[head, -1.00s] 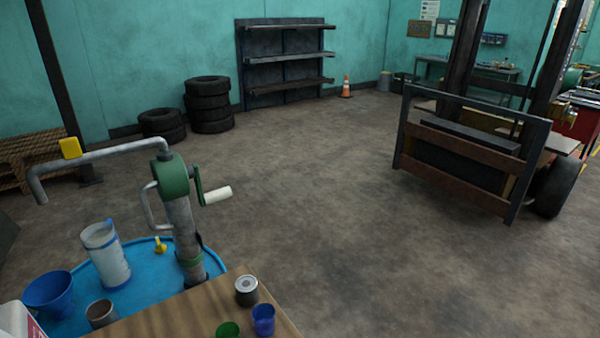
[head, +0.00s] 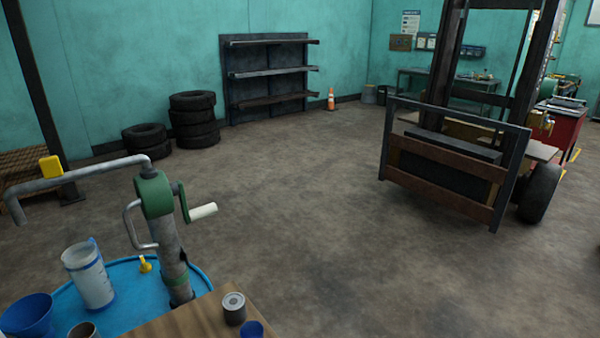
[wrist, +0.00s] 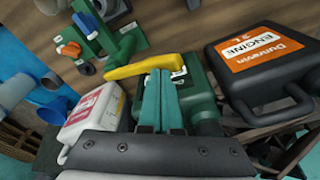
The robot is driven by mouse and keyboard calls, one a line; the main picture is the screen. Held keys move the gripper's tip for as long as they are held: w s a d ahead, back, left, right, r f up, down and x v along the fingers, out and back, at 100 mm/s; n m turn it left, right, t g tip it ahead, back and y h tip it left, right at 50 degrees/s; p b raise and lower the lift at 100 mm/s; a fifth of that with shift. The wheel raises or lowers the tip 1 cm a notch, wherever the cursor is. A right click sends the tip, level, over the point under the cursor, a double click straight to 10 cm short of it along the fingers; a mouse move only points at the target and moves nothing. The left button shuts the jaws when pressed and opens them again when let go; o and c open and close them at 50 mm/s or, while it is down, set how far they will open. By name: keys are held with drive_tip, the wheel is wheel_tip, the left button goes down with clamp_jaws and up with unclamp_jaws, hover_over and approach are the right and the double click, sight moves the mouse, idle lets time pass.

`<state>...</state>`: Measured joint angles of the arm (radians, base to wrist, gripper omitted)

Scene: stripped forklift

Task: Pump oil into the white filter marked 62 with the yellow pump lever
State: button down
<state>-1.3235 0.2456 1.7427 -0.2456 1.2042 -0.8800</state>
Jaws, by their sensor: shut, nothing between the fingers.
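In the wrist view, a yellow lever (wrist: 145,66) lies across the top of a green pump body (wrist: 197,88). The teal fingers of my gripper (wrist: 159,74) are shut and empty. Their tips are close to the lever and overlap it in this picture; I cannot tell whether they touch. My gripper is not in the head view. I see no white filter with a readable 62.
In the wrist view, a black engine-oil jug (wrist: 262,60) stands right of the pump and a white jug (wrist: 92,116) left of it. Valves with blue (wrist: 68,48) and orange handles (wrist: 84,24) lie beyond. A green hand-crank pump (head: 160,215) stands on the blue drum (head: 140,297).

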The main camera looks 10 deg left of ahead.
drive_tip(key=shift+f, duration=3.3)
drive_tip(key=shift+r, duration=3.95)
idle(1.2)
